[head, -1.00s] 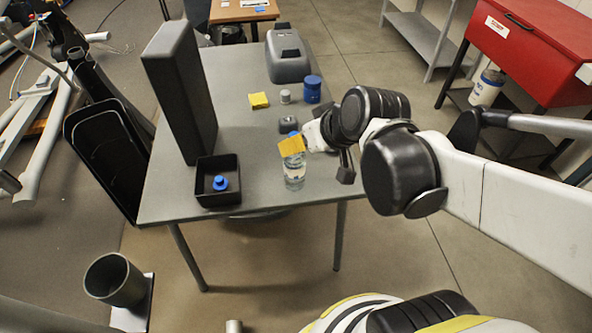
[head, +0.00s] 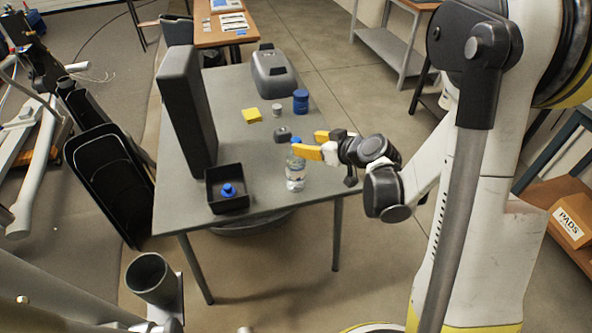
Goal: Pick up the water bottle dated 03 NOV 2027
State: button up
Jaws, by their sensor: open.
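A clear water bottle with a blue cap (head: 295,175) stands upright near the front right edge of the grey table. My gripper (head: 306,143), with yellow fingers, is open at the bottle's upper part. One finger overlaps the bottle's top in the picture; I cannot tell whether it touches. A second blue-capped item (head: 228,190), perhaps a bottle seen from above, is in a black open box at the table's front. Its body is mostly hidden by the box. No date is readable on either.
The grey table (head: 225,131) also holds a tall dark panel (head: 188,108), a yellow block (head: 251,115), a blue jar (head: 300,101), a small grey jar (head: 277,110), a small dark object (head: 283,134) and a grey machine (head: 281,75). The black box (head: 235,207) is left of the bottle.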

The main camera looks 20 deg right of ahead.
aim_at(299, 142)
jog(key=b+x, duration=0.2)
jog(key=x, duration=0.4)
jog(key=shift+w+a+f, duration=0.15)
jog(key=shift+f, duration=0.05)
jog(key=shift+r, duration=0.1)
jog(key=shift+c, duration=0.8)
grip_shut()
